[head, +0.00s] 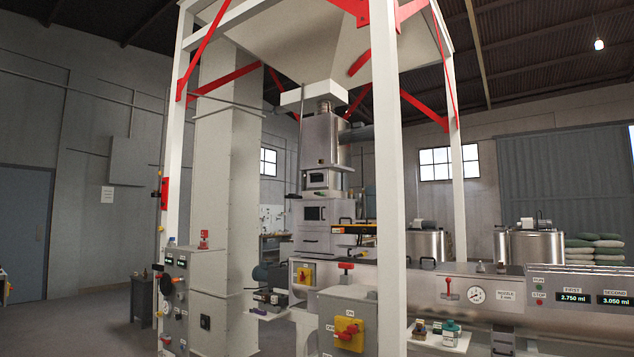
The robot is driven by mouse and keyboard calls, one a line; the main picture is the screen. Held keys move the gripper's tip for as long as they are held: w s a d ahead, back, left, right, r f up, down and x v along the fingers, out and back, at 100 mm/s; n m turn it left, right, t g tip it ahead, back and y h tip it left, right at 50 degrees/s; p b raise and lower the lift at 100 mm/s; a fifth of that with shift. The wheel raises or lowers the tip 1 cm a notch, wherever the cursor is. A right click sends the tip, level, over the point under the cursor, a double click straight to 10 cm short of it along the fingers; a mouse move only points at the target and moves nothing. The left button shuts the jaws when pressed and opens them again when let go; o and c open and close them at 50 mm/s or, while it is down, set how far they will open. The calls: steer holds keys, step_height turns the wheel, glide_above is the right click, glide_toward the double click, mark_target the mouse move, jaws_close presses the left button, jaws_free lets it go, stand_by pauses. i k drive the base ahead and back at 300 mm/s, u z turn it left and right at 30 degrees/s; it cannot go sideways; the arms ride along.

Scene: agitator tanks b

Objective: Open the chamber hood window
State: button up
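A tall grey machine stands at the centre, behind a white frame post. Its metal cylinder (322,140) sits above a small box with a framed window (318,178). Below that is a grey chamber housing (307,243) with a dark rectangular window (314,213). I cannot tell which of the two is the chamber hood window. Both windows look shut, but they are small at this distance. The front post hides part of the machine's right side. My gripper does not show in this view.
A white post (388,150) and a yellow box with a red switch (348,333) stand in front. A long metal bench (460,290) with a gauge (476,295) runs right. A control cabinet (175,290) stands left. Clear floor (80,325) lies at far left.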

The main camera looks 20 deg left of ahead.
mark_target(315, 177)
steer(key=u, duration=0.3)
steer(key=i, duration=0.6)
steer(key=u, duration=1.05)
steer(key=i, duration=1.6)
steer(key=u, duration=0.7)
steer(key=i, duration=2.2)
steer(key=z, duration=0.45)
steer(key=i, duration=1.4)
steer(key=z, duration=1.35)
steer(key=i, duration=1.05)
steer(key=z, duration=0.6)
